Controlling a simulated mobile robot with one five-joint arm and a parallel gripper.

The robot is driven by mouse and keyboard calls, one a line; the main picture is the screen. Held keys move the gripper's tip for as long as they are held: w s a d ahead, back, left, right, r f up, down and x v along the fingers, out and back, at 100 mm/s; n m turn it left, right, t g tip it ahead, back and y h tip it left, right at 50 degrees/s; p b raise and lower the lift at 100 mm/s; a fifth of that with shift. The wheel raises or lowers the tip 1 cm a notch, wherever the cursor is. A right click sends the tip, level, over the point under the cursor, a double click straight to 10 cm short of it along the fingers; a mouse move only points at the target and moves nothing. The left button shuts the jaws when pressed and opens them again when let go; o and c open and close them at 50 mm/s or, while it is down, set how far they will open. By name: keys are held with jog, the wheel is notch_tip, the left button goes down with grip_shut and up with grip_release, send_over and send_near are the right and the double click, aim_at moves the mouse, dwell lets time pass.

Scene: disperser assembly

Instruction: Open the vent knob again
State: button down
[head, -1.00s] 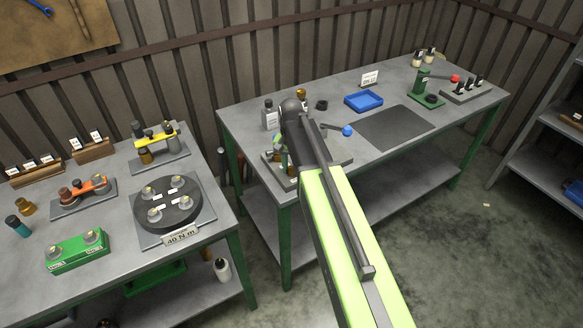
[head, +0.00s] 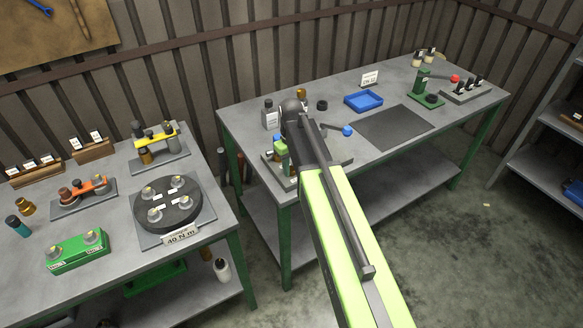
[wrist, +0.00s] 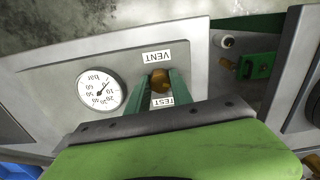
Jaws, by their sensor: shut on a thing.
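In the wrist view, the vent knob (wrist: 160,80) is a small brass-coloured knob on a grey panel (wrist: 55,80). A VENT label (wrist: 157,56) is on one side of it and a TEST label (wrist: 162,101) on the other. My gripper (wrist: 160,84) is shut on the knob, with a green finger on each side of it. The fingers cover part of the knob, so its exact turn cannot be told. In the head view, my arm hides the knob; the gripper end is over the near left corner of the far bench (head: 240,125).
A round pressure gauge (wrist: 98,88) sits beside the knob. A green fitting (wrist: 256,66) is to the right. The left bench holds a round black fixture (head: 168,207).

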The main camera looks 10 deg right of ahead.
aim_at(291, 168)
jog(key=shift+n, duration=0.9)
jog(key=c, duration=1.1)
grip_release()
notch_tip(291, 168, up, 18)
jog(key=p, duration=1.7)
jog(key=shift+f, duration=0.25)
